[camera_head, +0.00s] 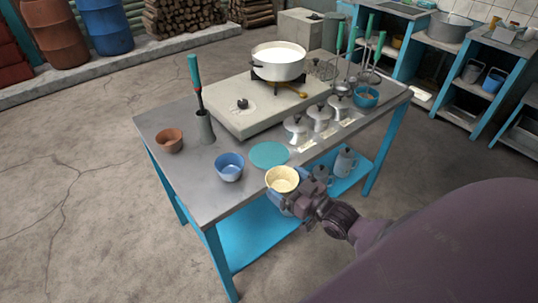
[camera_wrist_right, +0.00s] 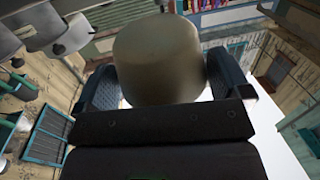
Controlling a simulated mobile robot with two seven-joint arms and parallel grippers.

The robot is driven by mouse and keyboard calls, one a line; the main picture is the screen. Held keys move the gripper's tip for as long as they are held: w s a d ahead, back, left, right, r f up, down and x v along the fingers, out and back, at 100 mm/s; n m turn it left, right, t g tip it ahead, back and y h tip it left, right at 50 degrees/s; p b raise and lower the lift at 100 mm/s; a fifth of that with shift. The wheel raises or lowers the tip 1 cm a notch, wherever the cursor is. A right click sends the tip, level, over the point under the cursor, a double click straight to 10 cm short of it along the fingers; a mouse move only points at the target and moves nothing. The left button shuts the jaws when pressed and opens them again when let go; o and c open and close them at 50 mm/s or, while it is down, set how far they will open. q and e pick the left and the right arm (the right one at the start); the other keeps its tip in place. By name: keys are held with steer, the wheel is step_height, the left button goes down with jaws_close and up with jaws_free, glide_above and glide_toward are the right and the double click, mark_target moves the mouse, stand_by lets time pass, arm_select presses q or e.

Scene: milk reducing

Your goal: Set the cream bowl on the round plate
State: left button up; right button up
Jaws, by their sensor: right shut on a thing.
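The cream bowl (camera_head: 283,178) is at the front edge of the table in the head view. My right gripper (camera_head: 296,194) is shut on it, and the bowl looks upright. In the right wrist view the bowl (camera_wrist_right: 158,62) sits between the two fingers of the gripper (camera_wrist_right: 158,90). The round plate (camera_head: 269,154) is a flat teal disc on the table, just behind and left of the bowl, and it is empty. Whether the bowl touches the table is hard to tell. My left gripper is not in view.
A blue bowl (camera_head: 230,166) stands left of the plate, and a brown bowl (camera_head: 169,140) is farther left. A grey holder (camera_head: 204,128) with a tool stands behind them. A white pot (camera_head: 278,62) sits on the stove (camera_head: 245,112). Several lidded containers (camera_head: 296,130) stand right of the plate.

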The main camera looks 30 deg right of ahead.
steer(key=s+d+f, duration=0.2)
steer(key=d, duration=0.8)
steer(key=b, duration=0.1)
glide_toward(273, 156)
steer(key=shift+y, duration=0.4)
steer(key=w+r, duration=0.2)
steer(key=w+a+r, duration=0.1)
steer(key=w+r, duration=0.1)
steer(key=w, duration=0.1)
steer(key=shift+w+a, duration=0.1)
steer(key=shift+w, duration=0.1)
steer(key=shift+b+x, duration=0.35)
steer(key=shift+x, duration=1.9)
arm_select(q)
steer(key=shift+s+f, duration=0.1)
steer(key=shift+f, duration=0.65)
arm_select(e)
steer(key=shift+s+n, duration=0.1)
steer(key=shift+n, duration=0.2)
steer(key=o, duration=0.6)
steer(key=shift+f, duration=0.1)
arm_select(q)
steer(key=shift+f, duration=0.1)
